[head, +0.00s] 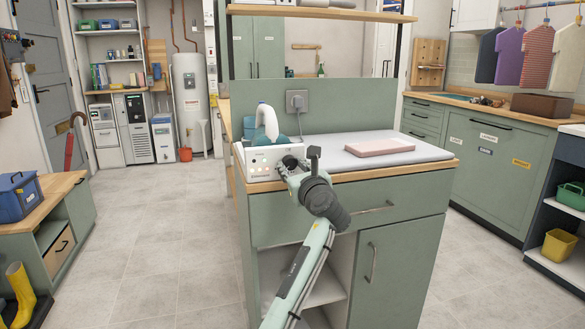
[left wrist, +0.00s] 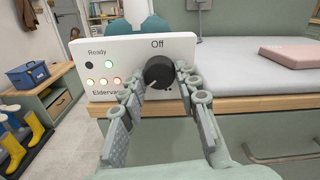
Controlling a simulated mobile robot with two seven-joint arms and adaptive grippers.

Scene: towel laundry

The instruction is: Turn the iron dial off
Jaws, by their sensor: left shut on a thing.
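The iron station's white control panel (left wrist: 98,68) faces me at the counter's left end; it also shows in the head view (head: 262,160). Its black dial (left wrist: 158,71) sits on the right side, under the word "Off". Fingers cover part of the dial, and I cannot tell its setting surely. Several small lights glow on the panel under "Ready". The iron (head: 266,122) stands upright behind the panel. My left gripper (left wrist: 159,82) is shut on the dial, one finger on each side; in the head view it (head: 291,165) is at the panel's right end. My right gripper is not in view.
A folded pink towel (head: 380,147) lies on the pale ironing pad (head: 432,153) right of the panel. A wall socket (head: 297,101) is on the green back panel. Drawers lie below the counter. The floor on the left (head: 160,250) is clear.

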